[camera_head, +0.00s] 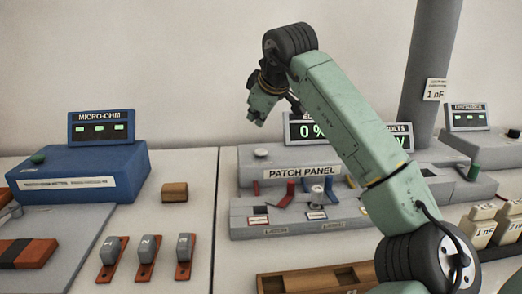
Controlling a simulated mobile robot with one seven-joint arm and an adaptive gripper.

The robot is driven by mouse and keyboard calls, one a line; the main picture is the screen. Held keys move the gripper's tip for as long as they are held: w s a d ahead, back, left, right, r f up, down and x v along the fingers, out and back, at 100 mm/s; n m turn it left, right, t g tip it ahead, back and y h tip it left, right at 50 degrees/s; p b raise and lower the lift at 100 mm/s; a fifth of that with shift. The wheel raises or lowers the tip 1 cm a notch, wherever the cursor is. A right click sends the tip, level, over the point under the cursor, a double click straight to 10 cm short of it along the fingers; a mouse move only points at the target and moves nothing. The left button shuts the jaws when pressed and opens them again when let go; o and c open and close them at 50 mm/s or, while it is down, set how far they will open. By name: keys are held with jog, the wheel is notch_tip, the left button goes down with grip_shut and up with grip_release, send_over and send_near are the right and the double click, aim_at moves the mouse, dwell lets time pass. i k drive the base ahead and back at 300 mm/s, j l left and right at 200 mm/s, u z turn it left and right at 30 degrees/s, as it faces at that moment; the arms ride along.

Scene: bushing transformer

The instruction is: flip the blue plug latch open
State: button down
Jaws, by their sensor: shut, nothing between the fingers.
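The patch panel (247,190) stands on the right-hand bench, with its name on an upright face. Two small red parts stand upright on its lower deck, and a small dark blue part (328,184), apparently the blue plug latch, stands just right of a round grey knob. It is too small to tell its exact angle or whether it is open. My gripper (258,116) is high above and behind the panel, up and left of the blue part and well apart from it. It is shut and empty.
My forearm crosses in front of the panel's right side and hides part of it and the displays. A blue micro-ohm meter (95,168), a brown block (174,192) and three numbered levers (146,255) are on the left. A wooden tray (315,277) lies in front; a grey column (425,60) rises right.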

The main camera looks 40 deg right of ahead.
aim_at(328, 184)
jog(key=k+j, duration=0.25)
jog(key=k, duration=0.25)
jog(key=k+j, duration=0.25)
jog(key=k, duration=0.2)
